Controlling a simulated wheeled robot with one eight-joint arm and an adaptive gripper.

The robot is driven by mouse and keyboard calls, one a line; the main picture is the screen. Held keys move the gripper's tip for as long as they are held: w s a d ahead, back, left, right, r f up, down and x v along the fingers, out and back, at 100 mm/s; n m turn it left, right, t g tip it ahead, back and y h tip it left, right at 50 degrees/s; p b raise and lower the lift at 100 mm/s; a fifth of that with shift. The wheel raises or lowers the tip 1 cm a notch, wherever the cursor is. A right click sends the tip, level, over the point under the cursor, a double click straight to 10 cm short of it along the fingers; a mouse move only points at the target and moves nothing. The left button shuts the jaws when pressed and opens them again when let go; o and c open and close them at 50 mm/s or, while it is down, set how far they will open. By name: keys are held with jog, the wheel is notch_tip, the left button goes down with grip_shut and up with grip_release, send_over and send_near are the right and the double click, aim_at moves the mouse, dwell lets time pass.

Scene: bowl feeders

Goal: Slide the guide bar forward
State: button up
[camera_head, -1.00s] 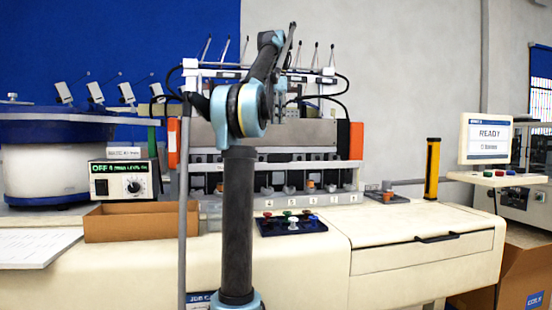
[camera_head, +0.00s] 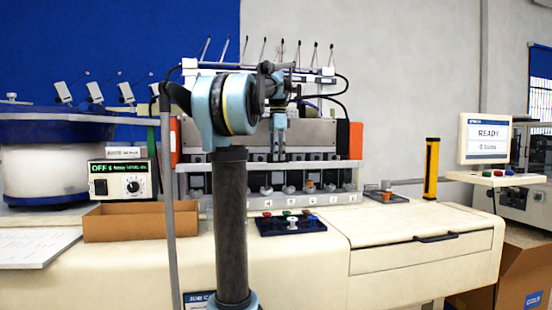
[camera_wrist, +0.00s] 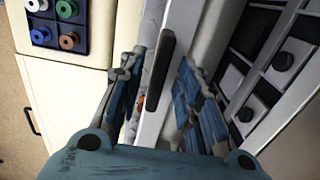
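The guide bar appears to be the long white rail (camera_head: 335,164) across the front of the machine in the head view. In the wrist view a white bar (camera_wrist: 182,28) with a dark elongated grip (camera_wrist: 160,62) runs between my fingers. My gripper (camera_wrist: 160,88) is open, with one blue-grey finger on each side of the bar. I see a gap on both sides, and cannot tell how far above the bar the fingertips are. In the head view my gripper (camera_head: 279,150) points down in front of the machine's grey panel, over the rail.
Numbered stations (camera_head: 310,185) sit behind and below the rail. An orange post (camera_head: 356,142) stands at the machine's right end. A cardboard tray (camera_head: 140,222) and a feeder bowl (camera_head: 45,165) are at left.

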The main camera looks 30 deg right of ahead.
jog(key=shift+f, duration=0.45)
grip_shut()
jog(key=shift+s, duration=0.1)
jog(key=shift+s+a, duration=0.25)
jog(key=shift+s, duration=0.4)
grip_release()
jog(key=shift+s, duration=0.1)
